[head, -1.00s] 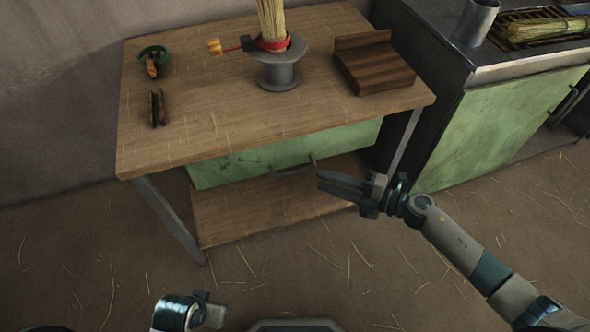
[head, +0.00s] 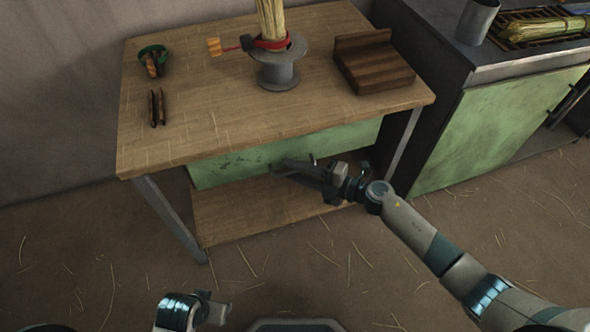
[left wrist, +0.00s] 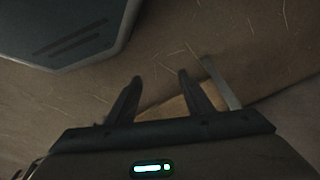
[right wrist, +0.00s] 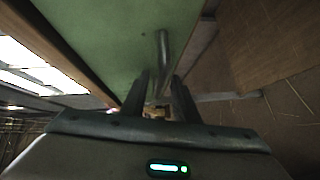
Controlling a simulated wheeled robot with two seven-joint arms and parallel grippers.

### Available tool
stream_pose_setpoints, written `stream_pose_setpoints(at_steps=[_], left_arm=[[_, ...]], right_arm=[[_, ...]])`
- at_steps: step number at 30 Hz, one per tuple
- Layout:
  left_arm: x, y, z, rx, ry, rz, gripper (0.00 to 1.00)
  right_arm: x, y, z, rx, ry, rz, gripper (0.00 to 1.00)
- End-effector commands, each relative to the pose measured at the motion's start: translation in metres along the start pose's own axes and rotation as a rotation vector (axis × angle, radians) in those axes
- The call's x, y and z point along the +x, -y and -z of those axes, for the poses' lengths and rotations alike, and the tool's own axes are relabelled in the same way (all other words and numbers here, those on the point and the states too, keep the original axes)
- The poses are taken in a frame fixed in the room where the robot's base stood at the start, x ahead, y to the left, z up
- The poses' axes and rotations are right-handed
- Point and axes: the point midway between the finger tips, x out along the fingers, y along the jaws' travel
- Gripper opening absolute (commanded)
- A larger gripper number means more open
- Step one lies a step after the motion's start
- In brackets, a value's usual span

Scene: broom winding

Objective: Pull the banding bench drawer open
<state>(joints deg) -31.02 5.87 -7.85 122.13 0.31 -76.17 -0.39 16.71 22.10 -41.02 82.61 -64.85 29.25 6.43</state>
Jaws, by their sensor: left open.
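The banding bench (head: 230,115) has a wooden top and a green drawer front (head: 225,168) below it, which looks shut. The drawer's dark handle (head: 313,159) is partly hidden by my right gripper (head: 282,168) in the head view. In the right wrist view the handle bar (right wrist: 162,50) runs between the two fingers (right wrist: 161,88), which are set apart with it between them. Whether they press on it I cannot tell. My left gripper (left wrist: 158,90) is open and empty over the floor, low in the head view (head: 215,308).
A lower shelf (head: 250,215) lies under the drawer. A green-fronted cabinet (head: 490,130) stands right. The floor in front is clear.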

Motion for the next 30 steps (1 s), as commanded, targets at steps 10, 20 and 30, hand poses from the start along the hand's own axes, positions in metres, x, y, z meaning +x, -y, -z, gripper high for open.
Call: stream_pose_setpoints(at_steps=[10,20,30], left_arm=[[0.0,0.001,0.0,-0.001,0.001,0.001,0.47],[0.012,0.0,-0.002,-0.002,0.005,-0.002,0.47],[0.062,0.001,-0.015,-0.001,0.014,-0.005,0.47]], right_arm=[[0.0,0.0,0.0,0.0,0.0,0.0,0.0],[-0.01,0.002,0.009,0.003,0.0,0.001,0.0],[-0.048,0.012,0.047,0.004,0.001,0.004,0.0]])
